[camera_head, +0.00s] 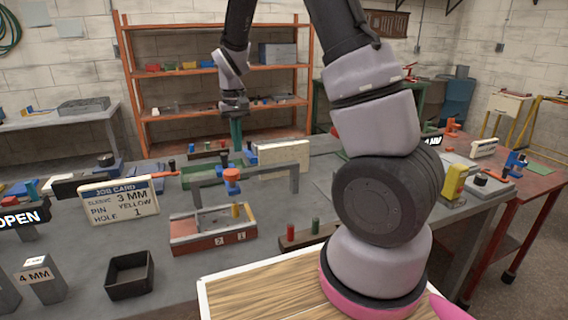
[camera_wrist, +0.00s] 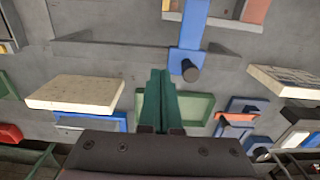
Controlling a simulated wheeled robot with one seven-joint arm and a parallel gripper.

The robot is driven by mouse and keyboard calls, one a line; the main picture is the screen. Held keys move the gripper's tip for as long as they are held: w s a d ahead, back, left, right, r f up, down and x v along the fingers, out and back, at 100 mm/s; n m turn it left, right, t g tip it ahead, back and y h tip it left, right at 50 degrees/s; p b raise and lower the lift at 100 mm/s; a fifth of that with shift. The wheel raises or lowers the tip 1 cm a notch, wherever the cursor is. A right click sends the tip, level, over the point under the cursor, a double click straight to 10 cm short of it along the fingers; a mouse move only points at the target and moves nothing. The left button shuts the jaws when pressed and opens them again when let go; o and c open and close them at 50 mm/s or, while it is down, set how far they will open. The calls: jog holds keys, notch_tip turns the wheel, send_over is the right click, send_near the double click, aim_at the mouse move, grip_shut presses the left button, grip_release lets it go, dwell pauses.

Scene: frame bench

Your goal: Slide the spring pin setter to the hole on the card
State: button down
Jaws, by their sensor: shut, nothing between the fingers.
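The job card (camera_head: 118,199) stands upright on the left of the bench and reads sleeve 3 mm, pin yellow, hole 1. The spring pin setter (camera_head: 232,182), blue with an orange-red body, hangs on a grey bridge rail (camera_head: 270,168). Its blue arm and dark knob also show in the wrist view (camera_wrist: 189,40). Below it sits a red-fronted frame fixture (camera_head: 195,243) marked 2 and 1, with a yellow pin (camera_head: 235,210) upright near its right end. My gripper (camera_head: 236,132) has green fingers, shut and empty, above and behind the rail, apart from the setter.
A pale upright board (camera_head: 285,155) stands behind the rail on the right. A 4 mm block (camera_head: 38,280) and a black open box (camera_head: 130,275) stand at front left. A dark strip with red and green pegs (camera_head: 305,236) lies right of the fixture. A green tray (camera_wrist: 200,106) lies below my fingers.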

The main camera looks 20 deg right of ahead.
jog(key=shift+r, duration=2.5)
jog(key=shift+r, duration=0.1)
jog(key=s+d+r+m+t+y, duration=0.1)
jog(key=s+d+r+m+t, duration=0.1)
jog(key=s+r, duration=0.7)
jog(key=s+d+r+m+t+y, duration=0.1)
jog(key=s+d+r+m+t, duration=0.1)
jog(key=s+d+r+t, duration=0.3)
jog(key=s+d+r, duration=0.1)
jog(key=s+r, duration=0.3)
jog(key=s, duration=0.4)
jog(key=shift+s+d, duration=0.25)
jog(key=shift+s, duration=0.15)
